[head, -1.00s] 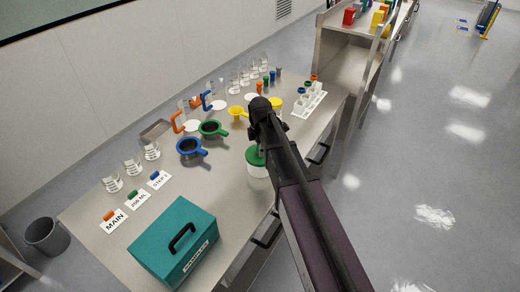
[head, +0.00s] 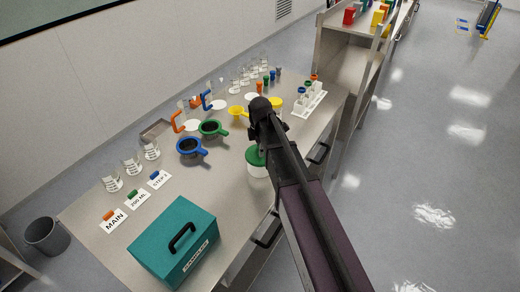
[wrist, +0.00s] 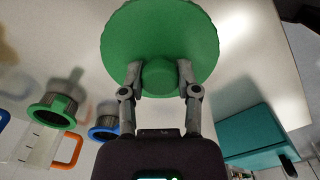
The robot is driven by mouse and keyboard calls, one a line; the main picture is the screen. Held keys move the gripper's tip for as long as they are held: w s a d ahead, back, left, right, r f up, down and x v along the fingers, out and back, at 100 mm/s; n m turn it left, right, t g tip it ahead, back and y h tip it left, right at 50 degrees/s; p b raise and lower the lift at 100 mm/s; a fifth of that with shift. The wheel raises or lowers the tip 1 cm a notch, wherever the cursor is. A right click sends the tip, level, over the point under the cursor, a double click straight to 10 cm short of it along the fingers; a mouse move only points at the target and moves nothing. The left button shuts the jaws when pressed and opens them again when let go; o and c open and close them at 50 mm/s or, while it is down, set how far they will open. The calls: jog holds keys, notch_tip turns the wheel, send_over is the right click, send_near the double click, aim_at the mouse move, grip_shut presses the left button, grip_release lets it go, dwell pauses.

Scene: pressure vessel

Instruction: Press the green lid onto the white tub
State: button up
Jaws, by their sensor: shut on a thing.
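The green lid (wrist: 160,30) fills the top middle of the wrist view. My gripper (wrist: 160,85) is shut on the lid's round green knob, with one finger on each side. In the head view the green lid (head: 256,156) shows partly behind my arm, on or just above the white tub (head: 258,171). I cannot tell whether the lid is seated on the rim. In the wrist view the lid hides the tub. My arm hides the fingertips in the head view.
Blue (head: 191,147) and green (head: 211,129) handled cups stand left of the tub. A teal case (head: 174,240) sits at the near end of the steel bench, by label cards (head: 137,199). A yellow-lidded tub (head: 276,103) and a white rack (head: 310,102) stand farther back.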

jog(key=o, duration=1)
jog(key=shift+c, duration=0.2)
jog(key=shift+o, duration=1.3)
jog(key=shift+r+p, duration=3.5)
grip_shut()
